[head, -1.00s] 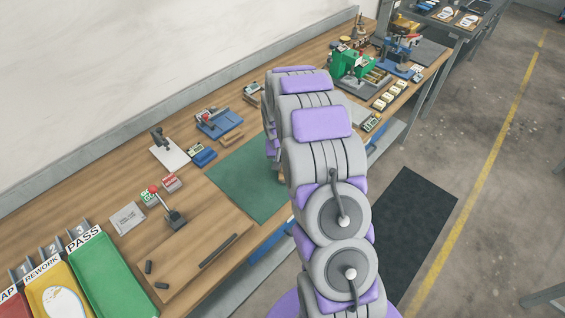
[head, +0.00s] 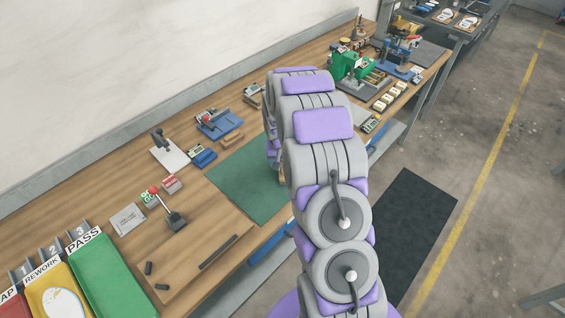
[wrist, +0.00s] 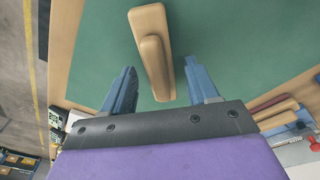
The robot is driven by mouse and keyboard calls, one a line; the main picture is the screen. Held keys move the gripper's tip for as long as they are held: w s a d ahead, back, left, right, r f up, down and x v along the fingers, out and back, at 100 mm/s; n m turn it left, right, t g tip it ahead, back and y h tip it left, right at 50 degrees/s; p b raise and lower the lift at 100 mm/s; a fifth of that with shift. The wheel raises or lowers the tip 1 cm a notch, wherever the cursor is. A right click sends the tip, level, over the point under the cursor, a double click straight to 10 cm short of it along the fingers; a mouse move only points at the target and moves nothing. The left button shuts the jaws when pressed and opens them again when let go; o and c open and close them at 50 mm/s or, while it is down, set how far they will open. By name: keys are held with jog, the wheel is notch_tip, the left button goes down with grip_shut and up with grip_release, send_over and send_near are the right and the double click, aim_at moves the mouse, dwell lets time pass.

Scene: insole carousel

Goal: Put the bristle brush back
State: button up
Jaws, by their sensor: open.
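The bristle brush (wrist: 155,68) appears as a light wooden block with rounded ends on the green mat (wrist: 95,45) in the wrist view. Its bristles do not show. My gripper (wrist: 160,66) is open, with one blue finger on each side of the block's near part. A gap shows between the block and each finger, and I cannot tell the height between them. In the head view my arm hides the gripper and most or all of the brush; the green mat (head: 240,185) shows left of the arm.
A blue fixture (head: 218,124), a wooden block (head: 232,139) and a small blue box (head: 203,158) stand behind the mat. A lever stand (head: 173,215) is to the left. Coloured trays (head: 105,275) fill the bench's near left. A green machine (head: 350,65) stands farther along.

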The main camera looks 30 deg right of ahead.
notch_tip(320, 180, up, 11)
jog(key=s+p, duration=0.1)
jog(key=p, duration=0.1)
jog(key=s+a+r+n, duration=0.1)
jog(key=s+a+r, duration=0.5)
jog(key=s+r, duration=0.15)
jog(key=s+a+r+n+g, duration=0.1)
jog(key=s+a+r, duration=0.1)
jog(key=s, duration=0.8)
jog(key=s+a+r+n+g, duration=0.1)
jog(key=s+a, duration=0.3)
jog(key=s, duration=0.7)
jog(key=s+a+r+n+g+y, duration=0.1)
jog(key=s+a+r, duration=0.3)
jog(key=s, duration=0.6)
jog(key=shift+s+n, duration=0.35)
jog(key=shift+n, duration=0.15)
jog(key=shift+a, duration=0.1)
